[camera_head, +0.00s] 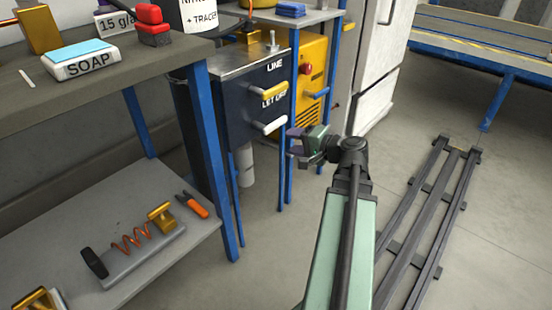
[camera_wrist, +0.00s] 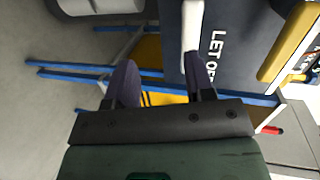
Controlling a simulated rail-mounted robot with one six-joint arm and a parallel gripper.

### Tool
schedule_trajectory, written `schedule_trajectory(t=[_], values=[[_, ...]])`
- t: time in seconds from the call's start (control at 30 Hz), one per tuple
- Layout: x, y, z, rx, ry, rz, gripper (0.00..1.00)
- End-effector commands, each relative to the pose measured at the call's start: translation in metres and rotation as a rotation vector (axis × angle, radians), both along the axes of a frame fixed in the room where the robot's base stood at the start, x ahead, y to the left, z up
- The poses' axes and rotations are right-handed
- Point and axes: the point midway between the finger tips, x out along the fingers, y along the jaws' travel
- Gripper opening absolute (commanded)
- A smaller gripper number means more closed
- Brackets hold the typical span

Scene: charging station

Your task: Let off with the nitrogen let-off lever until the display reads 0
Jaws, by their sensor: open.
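The dark panel (camera_head: 247,112) carries a yellow lever (camera_head: 272,91) by the word LINE and a white lever (camera_head: 270,126) by the words LET OFF. My gripper (camera_head: 292,142) is open and empty, just right of and slightly below the white lever's end. In the wrist view my gripper (camera_wrist: 163,72) has its fingers apart; the white lever (camera_wrist: 193,25) runs down toward the right finger, not between both fingers. I cannot tell whether they touch. The yellow lever (camera_wrist: 290,45) is farther right there. No display reading can be seen.
A workbench (camera_head: 180,60) with a soap box (camera_head: 88,65) stands at left. A yellow unit with a red knob (camera_head: 306,69) stands just right. Floor rails (camera_head: 425,230) lie at right, with clear floor around.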

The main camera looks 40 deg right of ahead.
Motion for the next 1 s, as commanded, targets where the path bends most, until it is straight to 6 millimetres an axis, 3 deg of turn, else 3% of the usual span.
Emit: schedule_trajectory(t=[0.03, 0.1, 0.2, 0.37, 0.73, 1.0], values=[[-0.004, -0.016, -0.012, 0.049, -0.086, -0.056, 0.49], [-0.006, -0.026, 0.008, 0.099, -0.168, -0.098, 0.49], [-0.006, -0.030, 0.019, 0.125, -0.209, -0.117, 0.49], [0.002, -0.028, 0.021, 0.124, -0.209, -0.113, 0.49], [0.082, -0.015, 0.020, 0.124, -0.207, -0.110, 0.49], [0.102, -0.010, 0.020, 0.123, -0.207, -0.112, 0.49]])
